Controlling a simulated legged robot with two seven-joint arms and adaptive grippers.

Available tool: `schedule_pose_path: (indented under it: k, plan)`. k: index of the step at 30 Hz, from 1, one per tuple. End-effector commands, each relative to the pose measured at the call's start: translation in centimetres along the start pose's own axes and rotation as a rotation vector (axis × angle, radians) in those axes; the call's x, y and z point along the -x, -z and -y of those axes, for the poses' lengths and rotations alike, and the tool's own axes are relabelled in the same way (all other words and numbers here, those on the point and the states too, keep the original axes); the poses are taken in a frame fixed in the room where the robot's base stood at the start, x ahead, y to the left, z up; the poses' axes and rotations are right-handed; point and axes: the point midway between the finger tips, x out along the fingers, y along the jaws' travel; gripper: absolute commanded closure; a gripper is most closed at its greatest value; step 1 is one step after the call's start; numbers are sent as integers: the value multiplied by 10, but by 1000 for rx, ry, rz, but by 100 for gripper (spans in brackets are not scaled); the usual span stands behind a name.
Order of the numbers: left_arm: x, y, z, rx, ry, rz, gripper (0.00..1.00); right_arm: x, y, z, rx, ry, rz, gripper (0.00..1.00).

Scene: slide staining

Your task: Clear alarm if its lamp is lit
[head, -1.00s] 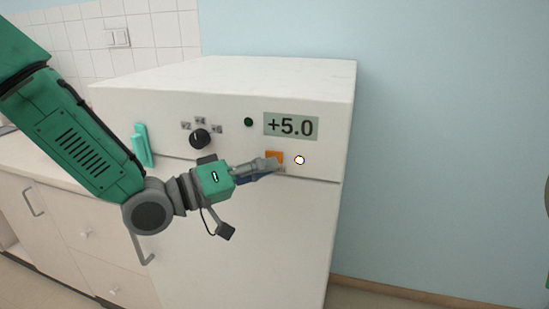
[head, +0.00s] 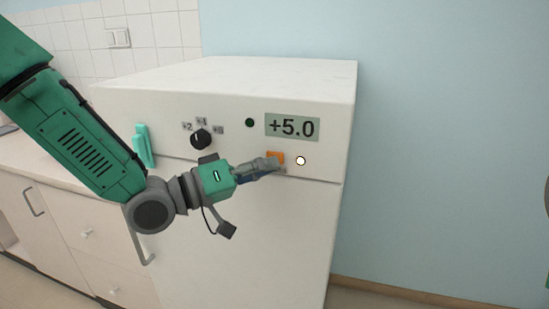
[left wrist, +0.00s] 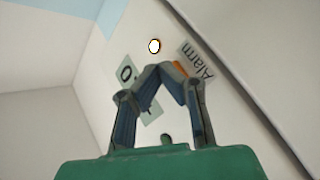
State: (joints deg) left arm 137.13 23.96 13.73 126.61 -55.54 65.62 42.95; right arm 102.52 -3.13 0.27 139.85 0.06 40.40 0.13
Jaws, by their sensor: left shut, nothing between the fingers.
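The alarm lamp (head: 300,161) glows bright white-yellow on the white cabinet's front panel; it also shows lit in the left wrist view (left wrist: 154,46). The orange alarm button (head: 276,157) is just left of the lamp, partly hidden by my fingers. My left gripper (head: 276,165) is shut and empty, its fingertips at the button. In the left wrist view the fingertips (left wrist: 158,68) meet beside a sliver of orange and the "Alarm" label (left wrist: 196,60). I cannot tell whether they touch the button. My right gripper is not identifiable.
The white cabinet (head: 230,75) has a display (head: 292,127) reading +5.0, a dark unlit lamp (head: 250,123) and a black knob (head: 200,139). A teal handle (head: 143,146) is at its left. A counter with drawers (head: 75,225) stands left; blue wall is right.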

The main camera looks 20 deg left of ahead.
Motion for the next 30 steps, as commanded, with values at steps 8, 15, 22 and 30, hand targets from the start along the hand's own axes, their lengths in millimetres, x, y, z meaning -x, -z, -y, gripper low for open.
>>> schedule_pose_path:
  k: [8,15,22,30]
  plan:
    - [-3,2,1,1,0,1,100,2,0,0,0,0,0,37]
    - [-3,2,1,1,0,0,100,2,0,0,0,0,0,37]
    - [-5,3,3,1,1,1,100,3,0,0,0,0,0,37]
    - [-7,5,4,1,0,0,100,3,0,0,0,0,0,37]
